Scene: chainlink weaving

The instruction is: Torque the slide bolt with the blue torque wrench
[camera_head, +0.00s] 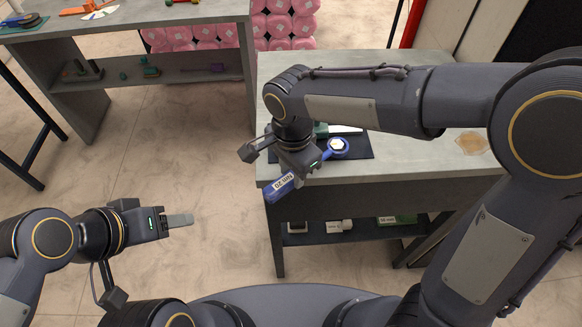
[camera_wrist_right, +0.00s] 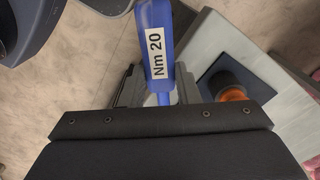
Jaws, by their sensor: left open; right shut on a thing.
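The blue torque wrench (camera_head: 279,188) carries a white label reading "20 Nm". My right gripper (camera_head: 303,172) is shut on its shaft over the front left edge of the grey table. The wrench's ring head (camera_head: 338,147) is over the dark mat, around or just over a silvery hexagonal piece (camera_head: 338,146); I cannot tell how well it is seated. In the right wrist view the labelled handle (camera_wrist_right: 158,45) stands between the fingers, and the wrench head is hidden. My left gripper (camera_head: 181,220) is empty over the floor at lower left. I cannot pick out the slide bolt for certain.
The grey table (camera_head: 440,165) has a dark mat (camera_head: 362,148) and a stain at its right. Its lower shelf (camera_head: 345,236) holds several small boxes. Another grey bench (camera_head: 190,18) stands at the back left. Open floor (camera_head: 190,130) lies between them.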

